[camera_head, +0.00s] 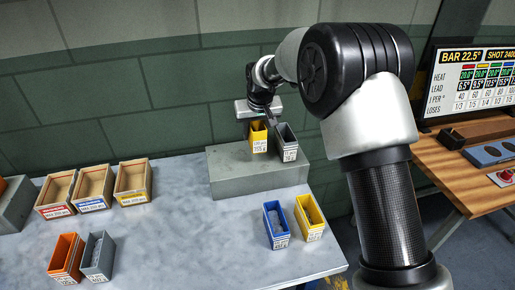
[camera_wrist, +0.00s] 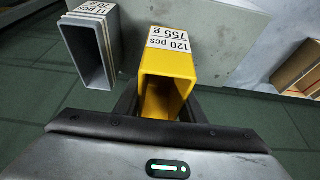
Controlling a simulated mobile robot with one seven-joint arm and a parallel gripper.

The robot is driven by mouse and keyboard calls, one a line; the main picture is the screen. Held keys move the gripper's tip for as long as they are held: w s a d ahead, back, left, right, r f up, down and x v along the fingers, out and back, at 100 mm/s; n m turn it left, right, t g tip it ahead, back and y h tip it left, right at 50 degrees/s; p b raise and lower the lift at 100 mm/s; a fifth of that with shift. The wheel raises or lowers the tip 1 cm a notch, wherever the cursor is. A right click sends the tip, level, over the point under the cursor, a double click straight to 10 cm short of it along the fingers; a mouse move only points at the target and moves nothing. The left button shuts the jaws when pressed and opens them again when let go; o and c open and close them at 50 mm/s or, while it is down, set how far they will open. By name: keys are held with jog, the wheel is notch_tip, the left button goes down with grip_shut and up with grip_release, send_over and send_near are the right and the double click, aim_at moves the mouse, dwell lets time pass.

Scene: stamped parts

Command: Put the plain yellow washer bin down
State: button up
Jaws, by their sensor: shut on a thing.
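The yellow bin (camera_head: 258,138) is at the raised grey block, beside a grey bin (camera_head: 287,143). My gripper (camera_head: 262,112) is above it and shut on it. In the wrist view, the yellow bin (camera_wrist: 172,62) sits between the dark fingers (camera_wrist: 160,108), with a white label reading 120 pcs, 755 g. The grey bin (camera_wrist: 88,50) stands apart to its left there. I cannot tell whether the yellow bin's base touches the block. Its contents are hidden in shadow. A second yellow bin (camera_head: 311,218) stands on the table.
The grey block (camera_head: 240,180) has free room left of the bins. A blue bin (camera_head: 275,225) stands beside the second yellow one. Wooden boxes (camera_head: 95,188) line the left, with orange (camera_head: 66,258) and grey (camera_head: 98,257) bins in front. The middle table (camera_head: 180,240) is clear.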

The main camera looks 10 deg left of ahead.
jog(key=shift+f, duration=2.8)
jog(key=shift+f, duration=0.2)
jog(key=o, duration=1)
jog(key=shift+o, duration=0.2)
